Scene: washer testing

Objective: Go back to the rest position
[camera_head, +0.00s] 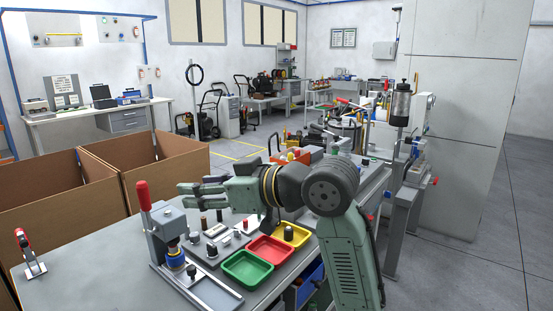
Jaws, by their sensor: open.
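My gripper (203,194) is at the left end of my green-grey arm, above the grey workbench (110,245). It points left and its jaws are open, with nothing seen between them. It hangs over small parts on the bench, just right of the red-handled press (160,225). The press stands upright on the bench. My forearm and elbow cover part of the bench behind them.
Green (246,268), red (270,249) and yellow (292,233) trays lie below my arm. A red-handled clamp (30,255) stands at the bench's left. Two brown bins (150,175) stand behind the bench. A grey cabinet (465,110) and open floor lie to the right.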

